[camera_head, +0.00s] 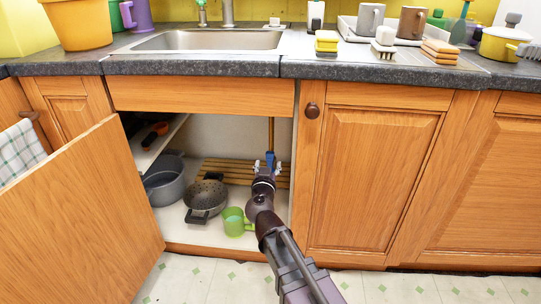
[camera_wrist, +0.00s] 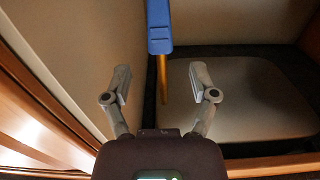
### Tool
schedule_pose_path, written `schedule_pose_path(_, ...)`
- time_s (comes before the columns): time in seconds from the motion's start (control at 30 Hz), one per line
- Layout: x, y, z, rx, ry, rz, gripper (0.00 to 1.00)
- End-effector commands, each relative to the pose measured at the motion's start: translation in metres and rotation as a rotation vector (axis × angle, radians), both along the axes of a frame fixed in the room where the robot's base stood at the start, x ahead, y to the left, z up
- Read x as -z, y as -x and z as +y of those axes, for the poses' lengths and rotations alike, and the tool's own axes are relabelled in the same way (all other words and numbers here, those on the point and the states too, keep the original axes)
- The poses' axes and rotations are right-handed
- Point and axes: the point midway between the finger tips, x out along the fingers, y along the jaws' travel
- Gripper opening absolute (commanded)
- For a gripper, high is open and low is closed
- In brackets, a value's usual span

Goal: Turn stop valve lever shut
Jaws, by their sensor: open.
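The stop valve has a blue lever (camera_head: 270,159) on a thin copper pipe (camera_head: 270,133) inside the open sink cabinet. In the head view the lever looks roughly in line with the pipe. In the wrist view the blue lever (camera_wrist: 159,27) lies ahead of my gripper (camera_wrist: 160,80), with the copper pipe (camera_wrist: 162,80) showing below it. The two fingers are spread wide and empty, one on each side of the lever's line, with no visible contact. In the head view my gripper (camera_head: 266,169) is right at the lever and partly covers it; the valve body is hidden.
An open cabinet door (camera_head: 80,220) stands at the left. A grey pot (camera_head: 165,182), a colander (camera_head: 206,200), a green mug (camera_head: 236,222) and a wooden slatted rack (camera_head: 225,172) sit inside. The closed door (camera_head: 372,175) bounds the opening's right side.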

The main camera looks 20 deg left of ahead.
Motion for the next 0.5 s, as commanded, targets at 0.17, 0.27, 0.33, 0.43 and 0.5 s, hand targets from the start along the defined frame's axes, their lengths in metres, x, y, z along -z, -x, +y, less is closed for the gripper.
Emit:
schedule_pose_path(0.17, 0.0, -0.029, 0.008, 0.0, 0.0, 0.0, 0.75)
schedule_pose_path(0.27, 0.0, -0.041, 0.011, 0.0, 0.0, 0.0, 0.75)
schedule_pose_path(0.33, 0.0, -0.047, 0.013, -0.001, 0.0, 0.0, 0.75)
schedule_pose_path(0.43, 0.0, -0.053, 0.014, -0.002, 0.0, 0.0, 0.75)
schedule_pose_path(0.5, 0.0, -0.056, 0.015, -0.002, 0.0, 0.0, 0.75)
